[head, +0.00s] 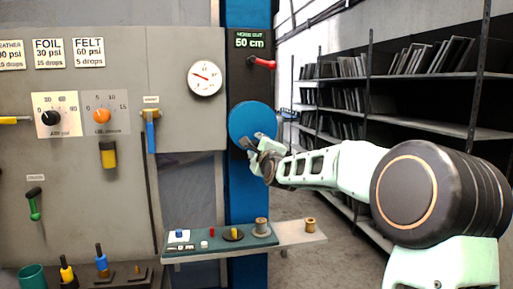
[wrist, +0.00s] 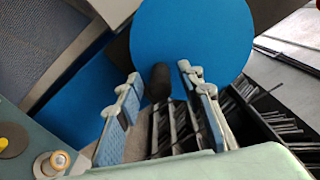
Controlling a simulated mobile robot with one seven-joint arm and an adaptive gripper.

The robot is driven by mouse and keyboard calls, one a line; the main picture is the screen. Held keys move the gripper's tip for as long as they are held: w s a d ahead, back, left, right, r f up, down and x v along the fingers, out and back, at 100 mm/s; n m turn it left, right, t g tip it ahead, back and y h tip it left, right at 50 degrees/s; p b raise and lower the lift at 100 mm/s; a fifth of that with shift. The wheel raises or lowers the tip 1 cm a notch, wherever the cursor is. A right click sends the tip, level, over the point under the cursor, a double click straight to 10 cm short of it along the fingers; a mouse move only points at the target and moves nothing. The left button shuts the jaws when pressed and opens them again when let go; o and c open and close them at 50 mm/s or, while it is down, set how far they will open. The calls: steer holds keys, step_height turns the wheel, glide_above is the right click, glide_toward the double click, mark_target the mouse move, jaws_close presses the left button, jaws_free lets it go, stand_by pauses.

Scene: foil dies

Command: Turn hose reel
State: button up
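The hose reel is a round blue disc (head: 252,122) on the blue column, under a black display that reads "HOSE OUT 50 cm". It fills the top of the wrist view (wrist: 195,35). A dark knob (wrist: 160,82) stands out from the disc's lower edge. My gripper (head: 256,148) is at the reel's lower right in the head view. In the wrist view my gripper (wrist: 158,85) is open, with one finger on each side of the knob. I cannot tell if either finger touches it.
A red lever (head: 262,63) sits above the reel. A shelf (head: 245,241) with a spool (head: 261,227) and small parts juts out below. A grey panel with a gauge (head: 205,76) stands to the left. Racks of dark plates (head: 340,68) stand to the right, behind my arm.

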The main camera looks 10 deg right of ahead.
steer(key=shift+s, duration=0.1)
steer(key=s, duration=1.1)
steer(key=shift+s+d, duration=0.2)
steer(key=shift+s, duration=0.2)
